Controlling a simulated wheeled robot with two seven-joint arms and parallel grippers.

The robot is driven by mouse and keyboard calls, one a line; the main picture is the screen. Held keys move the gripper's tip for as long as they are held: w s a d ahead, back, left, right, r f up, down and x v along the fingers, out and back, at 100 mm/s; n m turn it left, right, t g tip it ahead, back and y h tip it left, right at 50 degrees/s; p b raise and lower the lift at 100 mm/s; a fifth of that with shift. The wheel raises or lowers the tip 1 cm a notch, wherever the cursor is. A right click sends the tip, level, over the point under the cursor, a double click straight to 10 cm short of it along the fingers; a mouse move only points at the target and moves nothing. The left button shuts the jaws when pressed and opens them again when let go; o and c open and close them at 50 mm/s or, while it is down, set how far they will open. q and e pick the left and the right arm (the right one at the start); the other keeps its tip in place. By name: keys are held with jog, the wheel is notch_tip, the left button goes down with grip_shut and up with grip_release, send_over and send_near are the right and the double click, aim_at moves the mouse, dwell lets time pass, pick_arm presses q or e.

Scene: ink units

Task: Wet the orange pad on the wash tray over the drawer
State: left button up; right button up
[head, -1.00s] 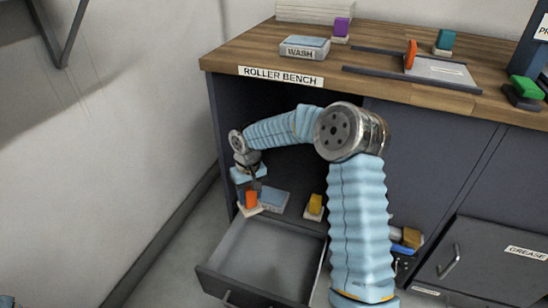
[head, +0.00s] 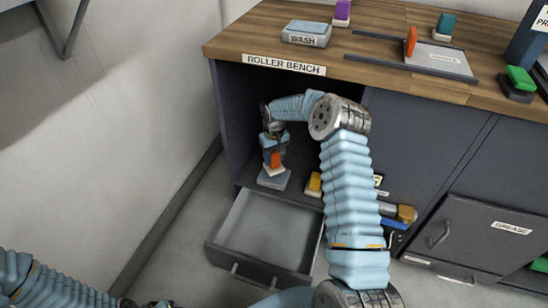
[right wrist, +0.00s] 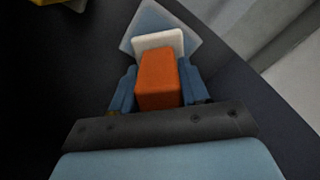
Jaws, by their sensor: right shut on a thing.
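The orange pad (head: 276,159) has a white base. My right gripper (head: 273,152) is shut on it, reaching into the open bay under the bench. The blue-grey wash tray (head: 267,182) lies on the bay floor behind the open drawer (head: 262,228). The pad is over this tray, its white base overlapping the tray top; I cannot tell whether they touch. In the right wrist view the orange pad (right wrist: 158,80) sits between the blue fingers, with the tray (right wrist: 140,18) behind its base. Part of my left arm shows at lower left; its gripper is not visible.
A yellow pad (head: 315,182) stands right of the tray. The open drawer looks empty.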

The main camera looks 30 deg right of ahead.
aim_at(274, 162)
dwell(0.3)
jog(key=shift+f+b, duration=0.75)
jog(key=shift+f, duration=0.25)
jog(key=shift+f+b, duration=0.35)
jog(key=shift+f, duration=0.1)
dwell(0.6)
jog(key=shift+s+f, duration=0.1)
dwell(1.0)
jog(key=shift+r+p, duration=1.5)
jog(key=shift+r, duration=2.05)
